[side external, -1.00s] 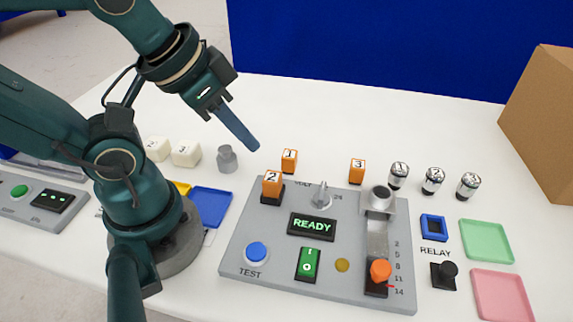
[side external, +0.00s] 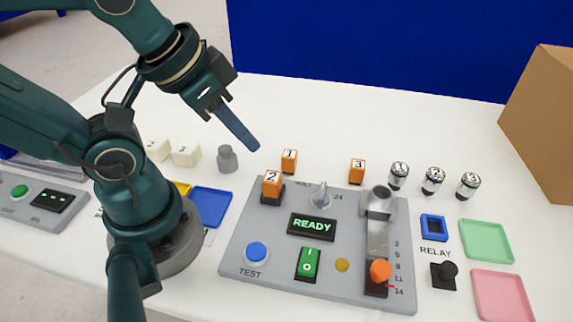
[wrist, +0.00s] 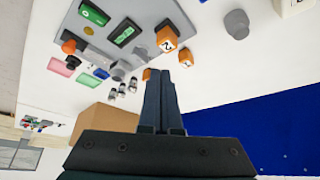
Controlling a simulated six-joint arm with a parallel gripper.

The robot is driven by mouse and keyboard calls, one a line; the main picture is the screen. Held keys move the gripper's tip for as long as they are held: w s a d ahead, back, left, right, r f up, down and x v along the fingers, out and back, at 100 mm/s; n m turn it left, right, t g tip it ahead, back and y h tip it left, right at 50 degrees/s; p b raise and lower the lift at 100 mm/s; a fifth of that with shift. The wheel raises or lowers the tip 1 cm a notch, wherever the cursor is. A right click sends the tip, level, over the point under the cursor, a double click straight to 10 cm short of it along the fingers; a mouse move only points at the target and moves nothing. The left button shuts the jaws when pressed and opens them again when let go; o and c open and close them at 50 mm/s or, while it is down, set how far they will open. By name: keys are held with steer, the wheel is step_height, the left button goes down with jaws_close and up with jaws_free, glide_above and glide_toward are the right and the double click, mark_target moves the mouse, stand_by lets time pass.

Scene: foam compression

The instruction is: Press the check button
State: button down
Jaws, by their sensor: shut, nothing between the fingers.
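A green round button (side external: 19,191) sits on a grey panel (side external: 35,206) at the far left, beside a dark display (side external: 53,200) with green marks; its label is too small to read. A blue round button (side external: 257,251) marked TEST is on the larger grey panel (side external: 230,258) in the middle. No label reading "check" is legible. My gripper (side external: 256,148) is shut and empty, raised above the white table behind the larger panel, apart from both buttons. The wrist view shows its fingers (wrist: 160,73) together. The green button on the left panel is not seen there.
The larger panel has a READY display (side external: 312,227), a green rocker switch (side external: 308,264), an orange-knobbed slider (side external: 380,271) and a metal holder (side external: 379,201). Orange blocks (side external: 357,171), metal cylinders (side external: 433,181) and a grey weight (side external: 227,159) stand nearby. A cardboard box (side external: 545,120) is at right.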

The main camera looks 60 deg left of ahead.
steer(key=s+d+f+m+g+y, duration=0.1)
steer(key=d+m+g+y, duration=0.3)
steer(key=m, duration=0.7)
steer(key=s+d+f+m+g+y, duration=0.1)
steer(key=d+m+g+y, duration=0.3)
steer(key=m, duration=0.7)
steer(key=shift+s+d+f+m+g+y, duration=0.3)
steer(key=shift+s+d+m+g, duration=0.15)
steer(key=shift+s, duration=0.2)
